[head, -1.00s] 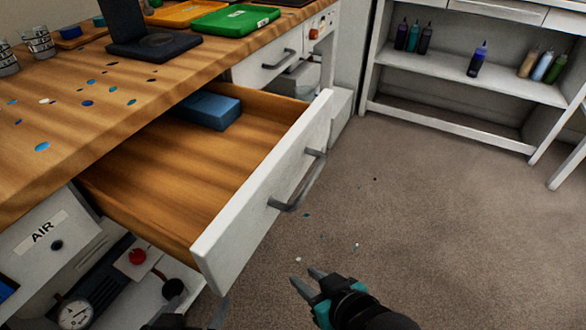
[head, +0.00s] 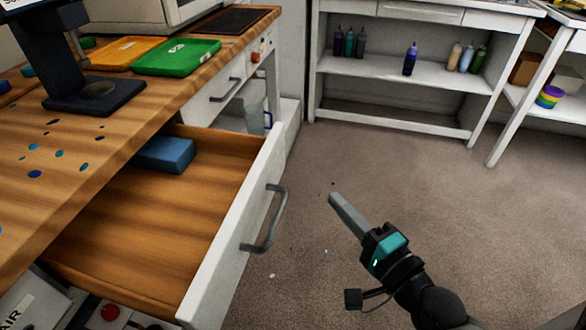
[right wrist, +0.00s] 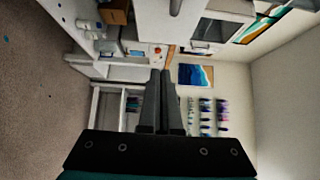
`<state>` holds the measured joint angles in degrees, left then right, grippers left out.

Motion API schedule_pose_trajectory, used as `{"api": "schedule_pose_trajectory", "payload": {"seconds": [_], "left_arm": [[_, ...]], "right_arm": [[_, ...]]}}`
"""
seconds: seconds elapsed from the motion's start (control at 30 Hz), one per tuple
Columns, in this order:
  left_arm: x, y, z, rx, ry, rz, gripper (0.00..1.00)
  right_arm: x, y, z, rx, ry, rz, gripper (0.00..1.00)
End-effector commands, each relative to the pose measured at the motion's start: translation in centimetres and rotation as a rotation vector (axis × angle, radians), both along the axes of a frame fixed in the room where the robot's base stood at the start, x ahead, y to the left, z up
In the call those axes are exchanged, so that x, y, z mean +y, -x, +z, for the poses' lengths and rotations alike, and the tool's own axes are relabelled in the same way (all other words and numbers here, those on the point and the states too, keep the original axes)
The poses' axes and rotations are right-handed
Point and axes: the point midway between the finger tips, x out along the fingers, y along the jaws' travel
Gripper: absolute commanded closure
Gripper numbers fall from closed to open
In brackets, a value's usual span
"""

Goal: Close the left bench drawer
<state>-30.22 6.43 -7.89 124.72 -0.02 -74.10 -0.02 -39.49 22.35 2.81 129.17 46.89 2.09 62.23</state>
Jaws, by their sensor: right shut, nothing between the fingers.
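The bench drawer (head: 150,230) is pulled out from under the wooden bench top. It has a white front (head: 238,235) and a grey bar handle (head: 268,222). A blue block (head: 165,154) lies inside it near the far side. My right gripper (head: 335,200) is to the right of the drawer front, apart from the handle. Its fingers are closed together and empty; they also show shut in the right wrist view (right wrist: 161,85). My left gripper is not in the head view now.
The bench top (head: 60,185) carries a black stand (head: 95,95), a green tray (head: 177,57) and an orange tray (head: 122,52). A second, shut drawer (head: 215,100) is beyond. White shelves (head: 400,78) with bottles stand at the back.

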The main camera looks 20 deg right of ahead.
Motion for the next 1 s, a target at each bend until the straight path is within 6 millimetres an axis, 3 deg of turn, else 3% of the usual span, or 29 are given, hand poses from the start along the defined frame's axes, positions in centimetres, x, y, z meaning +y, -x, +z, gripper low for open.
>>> {"api": "schedule_pose_trajectory", "payload": {"seconds": [0.67,1.0], "left_arm": [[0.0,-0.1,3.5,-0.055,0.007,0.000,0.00],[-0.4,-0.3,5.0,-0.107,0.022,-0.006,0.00]], "right_arm": [[1.7,-8.7,0.0,-0.002,0.001,0.001,1.00],[4.6,-10.6,-0.1,0.001,0.002,0.001,1.00]]}}
